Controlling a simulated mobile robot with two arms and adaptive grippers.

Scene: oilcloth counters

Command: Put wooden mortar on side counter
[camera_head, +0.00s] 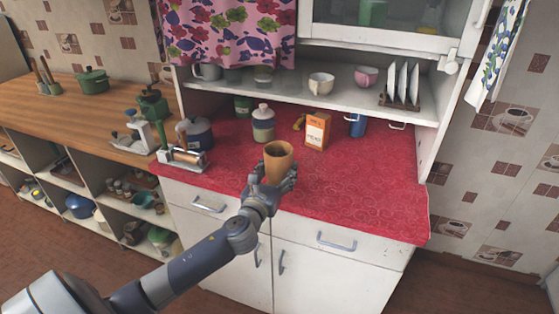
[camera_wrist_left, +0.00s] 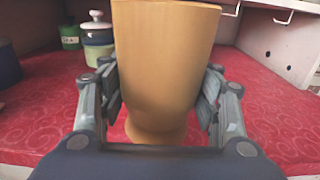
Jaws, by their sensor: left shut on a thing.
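The wooden mortar (camera_head: 279,161) is a tan, goblet-shaped vessel, upright at the front of the red counter (camera_head: 370,205). My left gripper (camera_head: 273,180) is shut on it. In the left wrist view the mortar (camera_wrist_left: 164,65) fills the middle, with the gripper's fingers (camera_wrist_left: 163,95) pressed on both its sides. I cannot tell whether its foot touches the red cloth. A wooden-topped counter (camera_head: 50,105) with open shelves stands to the left. My right gripper is not in view.
A lidded jar (camera_head: 263,124), an orange-and-white box (camera_head: 317,130) and a dark pot (camera_head: 195,133) stand behind the mortar.

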